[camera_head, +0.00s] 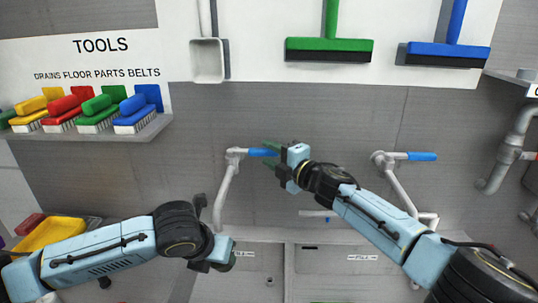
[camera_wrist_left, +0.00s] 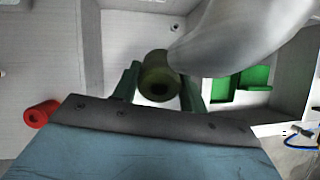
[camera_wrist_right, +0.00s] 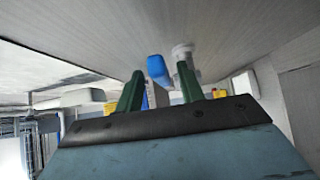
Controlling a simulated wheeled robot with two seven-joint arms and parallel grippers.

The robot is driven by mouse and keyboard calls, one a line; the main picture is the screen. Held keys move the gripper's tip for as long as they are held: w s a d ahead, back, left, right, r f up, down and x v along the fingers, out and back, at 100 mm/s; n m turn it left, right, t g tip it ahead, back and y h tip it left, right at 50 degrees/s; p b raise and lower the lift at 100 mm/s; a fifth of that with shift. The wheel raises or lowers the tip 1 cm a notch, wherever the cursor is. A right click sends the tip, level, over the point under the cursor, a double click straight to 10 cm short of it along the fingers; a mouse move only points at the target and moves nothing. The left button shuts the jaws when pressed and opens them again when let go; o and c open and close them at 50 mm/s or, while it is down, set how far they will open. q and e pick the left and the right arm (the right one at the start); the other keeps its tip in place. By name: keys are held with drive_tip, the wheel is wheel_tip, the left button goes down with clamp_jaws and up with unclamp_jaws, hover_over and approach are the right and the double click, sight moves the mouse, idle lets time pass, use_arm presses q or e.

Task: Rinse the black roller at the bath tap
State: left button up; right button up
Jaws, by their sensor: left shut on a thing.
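My left gripper (camera_head: 226,262) is low at the basin, below the spout of the left tap (camera_head: 228,185). In the left wrist view its fingers (camera_wrist_left: 160,85) are shut on a dark roller (camera_wrist_left: 158,76), which looks olive-black with a hole in its end. The grey spout (camera_wrist_left: 235,35) passes close by the roller; no water shows. My right gripper (camera_head: 270,160) is open at the tap's blue lever (camera_head: 262,152). In the right wrist view the blue lever (camera_wrist_right: 157,70) shows between the spread fingers (camera_wrist_right: 158,90); I cannot tell whether they touch it.
A second tap with a blue lever (camera_head: 421,156) is to the right. Brushes (camera_head: 98,112) stand on a wall shelf; squeegees (camera_head: 330,50) hang above. A yellow bin (camera_head: 50,235) is at left. A red roller (camera_wrist_left: 40,113) and a green tray (camera_wrist_left: 222,92) show in the left wrist view.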

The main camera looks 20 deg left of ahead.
drive_tip(key=shift+w+a, duration=0.15)
drive_tip(key=shift+a, duration=0.25)
clamp_jaws()
